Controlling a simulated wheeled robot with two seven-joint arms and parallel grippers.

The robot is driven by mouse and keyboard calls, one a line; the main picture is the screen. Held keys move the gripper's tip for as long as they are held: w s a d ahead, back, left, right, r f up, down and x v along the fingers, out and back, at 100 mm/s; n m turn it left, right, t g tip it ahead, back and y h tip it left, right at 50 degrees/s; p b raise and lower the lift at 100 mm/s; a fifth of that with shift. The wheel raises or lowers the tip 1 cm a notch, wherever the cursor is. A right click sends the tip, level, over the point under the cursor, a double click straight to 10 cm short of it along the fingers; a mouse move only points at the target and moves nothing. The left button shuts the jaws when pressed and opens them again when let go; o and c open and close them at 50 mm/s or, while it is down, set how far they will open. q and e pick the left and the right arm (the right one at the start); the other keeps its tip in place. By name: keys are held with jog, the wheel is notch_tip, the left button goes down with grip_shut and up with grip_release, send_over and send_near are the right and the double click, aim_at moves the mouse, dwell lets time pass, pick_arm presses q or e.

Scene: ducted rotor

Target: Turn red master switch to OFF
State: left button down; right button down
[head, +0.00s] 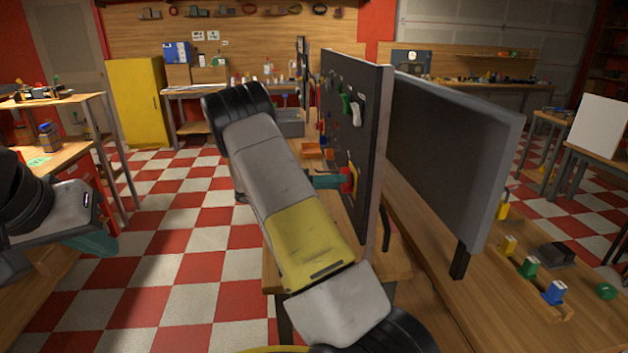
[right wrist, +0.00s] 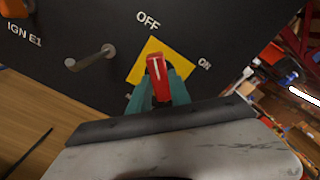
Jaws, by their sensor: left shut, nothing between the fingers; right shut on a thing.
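The red master switch (right wrist: 155,72) sits on a yellow plate (right wrist: 143,62) on a dark upright panel (right wrist: 80,105). The OFF label (right wrist: 148,20) is above it in the right wrist view, and the ON label (right wrist: 204,64) is to its right. The switch's white line runs up and slightly left, roughly toward OFF. My right gripper (right wrist: 158,92) has its teal fingers on both sides of the red handle, shut on it. In the head view, the right gripper (head: 333,181) meets the red switch (head: 350,182) at the panel. My left gripper (head: 100,243) is shut and empty, far from the panel.
A metal lever (right wrist: 90,58) and an IGN E1 label (right wrist: 22,35) are left of the switch in the wrist view. A second dark board (head: 450,140) stands right of the panel. A wooden side table (head: 75,150) is near my left arm. Checkered floor lies between.

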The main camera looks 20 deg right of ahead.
jog(key=c, duration=1.2)
grip_release()
jog(key=shift+a, duration=0.15)
jog(key=v, duration=0.7)
jog(key=shift+a, duration=0.3)
